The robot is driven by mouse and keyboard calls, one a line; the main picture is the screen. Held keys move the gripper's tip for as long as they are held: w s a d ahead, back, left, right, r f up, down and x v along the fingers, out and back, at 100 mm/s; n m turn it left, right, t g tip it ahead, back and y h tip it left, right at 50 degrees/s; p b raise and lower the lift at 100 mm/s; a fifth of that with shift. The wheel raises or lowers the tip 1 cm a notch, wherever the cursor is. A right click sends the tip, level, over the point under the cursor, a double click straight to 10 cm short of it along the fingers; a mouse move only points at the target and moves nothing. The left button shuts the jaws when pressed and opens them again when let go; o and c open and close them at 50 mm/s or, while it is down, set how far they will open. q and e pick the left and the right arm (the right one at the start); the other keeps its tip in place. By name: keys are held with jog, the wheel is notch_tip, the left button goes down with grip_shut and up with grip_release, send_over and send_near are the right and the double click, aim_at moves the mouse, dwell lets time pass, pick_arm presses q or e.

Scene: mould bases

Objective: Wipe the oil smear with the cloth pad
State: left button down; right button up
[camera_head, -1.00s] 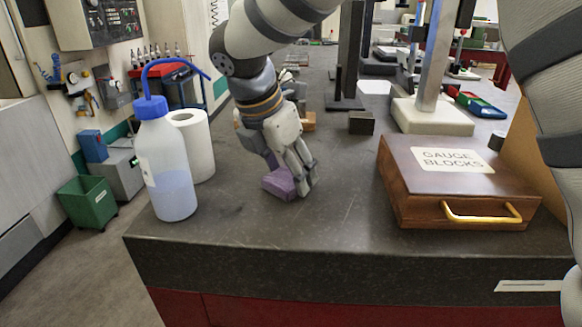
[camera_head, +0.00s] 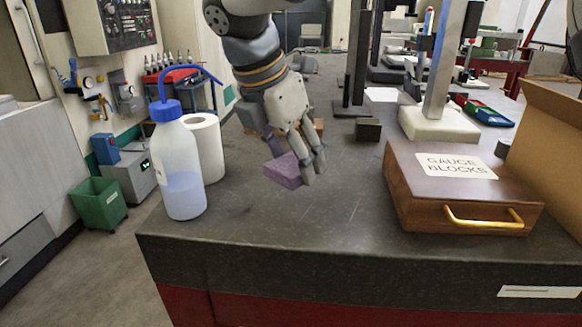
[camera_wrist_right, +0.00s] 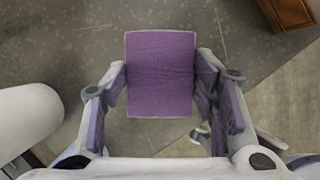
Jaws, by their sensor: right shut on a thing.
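The cloth pad (camera_head: 283,171) is a purple block low over the dark bench top, right of the wash bottle. My right gripper (camera_head: 298,163) is shut on it. In the right wrist view the pad (camera_wrist_right: 160,75) sits squarely between the two fingers of the gripper (camera_wrist_right: 161,82). I cannot tell whether the pad touches the bench. I cannot clearly make out the oil smear; only faint dark marks show on the bench left of the pad. My left gripper is not in view.
A wash bottle (camera_head: 182,170) with a blue cap and a white paper roll (camera_head: 208,148) stand at the left. A wooden gauge block box (camera_head: 430,205) stands at the right. A small dark block (camera_head: 368,130) lies farther back. The front middle of the bench (camera_head: 320,225) is clear.

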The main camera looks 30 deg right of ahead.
jog(key=shift+r, duration=1.25)
